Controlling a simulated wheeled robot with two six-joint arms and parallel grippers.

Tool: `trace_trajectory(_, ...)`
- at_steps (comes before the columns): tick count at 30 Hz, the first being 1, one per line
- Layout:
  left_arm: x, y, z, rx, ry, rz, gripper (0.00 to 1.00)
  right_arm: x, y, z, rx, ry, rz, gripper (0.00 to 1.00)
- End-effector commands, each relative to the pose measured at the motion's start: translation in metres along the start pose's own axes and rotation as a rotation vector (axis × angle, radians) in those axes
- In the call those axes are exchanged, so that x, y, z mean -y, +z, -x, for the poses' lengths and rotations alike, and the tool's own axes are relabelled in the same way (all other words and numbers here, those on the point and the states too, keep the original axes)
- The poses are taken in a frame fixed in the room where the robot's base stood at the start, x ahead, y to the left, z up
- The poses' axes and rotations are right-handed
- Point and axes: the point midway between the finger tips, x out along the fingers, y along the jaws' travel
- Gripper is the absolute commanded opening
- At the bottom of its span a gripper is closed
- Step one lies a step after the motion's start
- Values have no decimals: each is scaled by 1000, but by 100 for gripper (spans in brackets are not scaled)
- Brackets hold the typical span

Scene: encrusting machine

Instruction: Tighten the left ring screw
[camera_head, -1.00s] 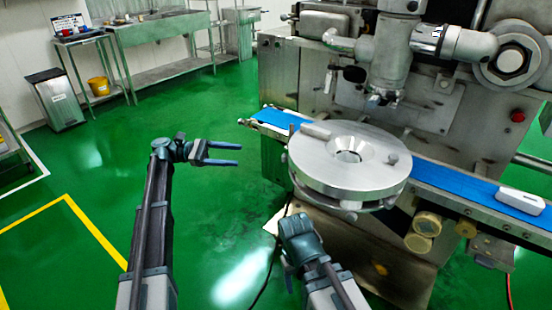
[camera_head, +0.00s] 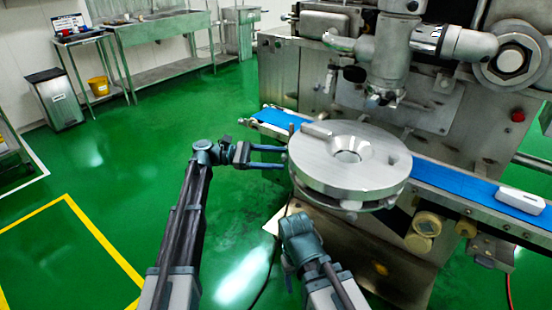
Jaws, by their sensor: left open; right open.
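A round silver metal disc assembly (camera_head: 325,178) with a funnel-shaped centre hole sits over the blue conveyor. A small dark upright post (camera_head: 291,131) stands at its back left edge, and a small knob (camera_head: 392,160) sits on its right top. I cannot tell which part is the left ring screw. My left gripper (camera_head: 285,158) is open and empty, its two fingers pointing right with their tips at the disc's left rim; whether they touch it is unclear. My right gripper (camera_head: 288,272) is open below the disc, its fingers mostly hidden by its wrist.
The blue conveyor belt (camera_head: 450,186) runs behind and right of the disc, with a white block (camera_head: 520,201) on it. The machine's nozzle head (camera_head: 385,75) hangs above. Open green floor (camera_head: 90,160) lies to the left. A bin and steel tables stand far back.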

Motion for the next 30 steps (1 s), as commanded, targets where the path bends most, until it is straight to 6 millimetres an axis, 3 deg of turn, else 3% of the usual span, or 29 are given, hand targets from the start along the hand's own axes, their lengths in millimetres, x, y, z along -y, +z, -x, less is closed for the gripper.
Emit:
trace_trajectory(9, 0, 0, -2, 0, 0, 0, 63, 0, 0, 0, 0, 0, 0, 64)
trace_trajectory(20, 0, 0, -2, 0, 0, 0, 0, 0, 0, 0, 0, 0, 0, 64)
trace_trajectory(30, 0, 0, -2, 0, 0, -19, 0, 0, 0, 0, 0, 0, 0, 64)
